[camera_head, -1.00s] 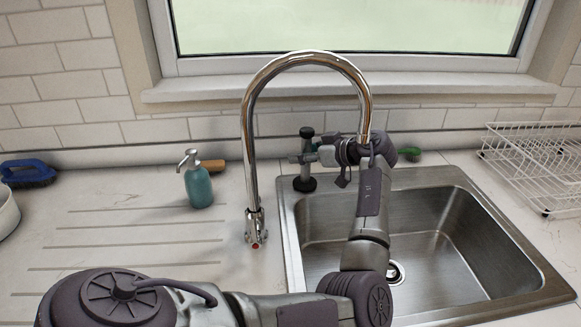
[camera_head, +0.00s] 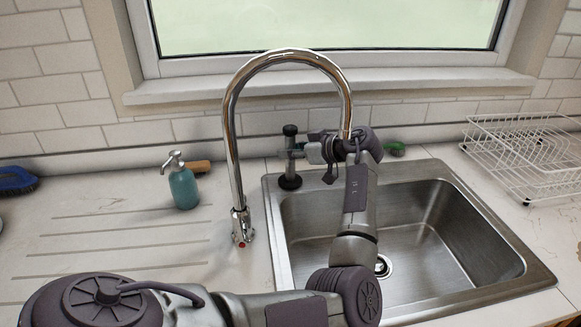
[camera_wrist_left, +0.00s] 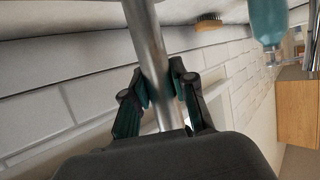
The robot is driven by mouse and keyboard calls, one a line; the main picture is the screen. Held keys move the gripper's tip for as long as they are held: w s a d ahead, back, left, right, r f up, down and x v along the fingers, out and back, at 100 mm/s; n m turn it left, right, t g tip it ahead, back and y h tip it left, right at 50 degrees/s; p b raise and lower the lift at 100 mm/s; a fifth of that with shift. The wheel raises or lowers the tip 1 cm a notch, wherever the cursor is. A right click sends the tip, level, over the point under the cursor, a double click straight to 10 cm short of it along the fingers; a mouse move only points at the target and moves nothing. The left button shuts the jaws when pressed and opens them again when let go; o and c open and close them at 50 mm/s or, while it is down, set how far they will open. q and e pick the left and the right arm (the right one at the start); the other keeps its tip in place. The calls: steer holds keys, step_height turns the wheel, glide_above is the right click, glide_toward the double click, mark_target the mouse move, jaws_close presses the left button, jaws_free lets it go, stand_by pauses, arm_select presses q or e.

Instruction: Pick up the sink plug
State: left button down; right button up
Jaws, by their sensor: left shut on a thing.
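The sink plug (camera_head: 290,181) stands upright at the back left corner of the sink, with a dark round base, a thin stem and a dark top knob. My left gripper (camera_head: 299,153) reaches over the sink from the right side of the plug and is shut on its stem. In the left wrist view the fingers (camera_wrist_left: 160,90) close around a shiny metal stem (camera_wrist_left: 150,55). I cannot tell whether the plug's base touches the surface. My right gripper is not in view.
The tall curved tap (camera_head: 233,150) stands left of my forearm, its spout end close to my left wrist. A teal soap bottle (camera_head: 184,189) and a brush (camera_head: 197,166) are at left. The sink (camera_head: 430,215) is empty. A wire dish rack (camera_head: 520,150) is at right.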

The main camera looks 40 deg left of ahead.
mark_target(294, 133)
arm_select(q)
steer(key=shift+r, duration=0.1)
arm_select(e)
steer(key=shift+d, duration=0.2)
arm_select(q)
steer(key=shift+r, duration=0.5)
steer(key=r, duration=0.1)
steer(key=w+r+b, duration=0.1)
steer(key=r, duration=0.1)
steer(key=shift+d+r, duration=0.2)
steer(key=shift+r, duration=0.1)
steer(key=w+d+r+b, duration=0.1)
steer(key=w+d+r, duration=0.3)
steer(key=w, duration=0.5)
step_height(294, 133, up, 2)
steer(key=shift+w+d+r, duration=0.15)
steer(key=shift+w+d, duration=0.05)
steer(key=shift+w, duration=0.1)
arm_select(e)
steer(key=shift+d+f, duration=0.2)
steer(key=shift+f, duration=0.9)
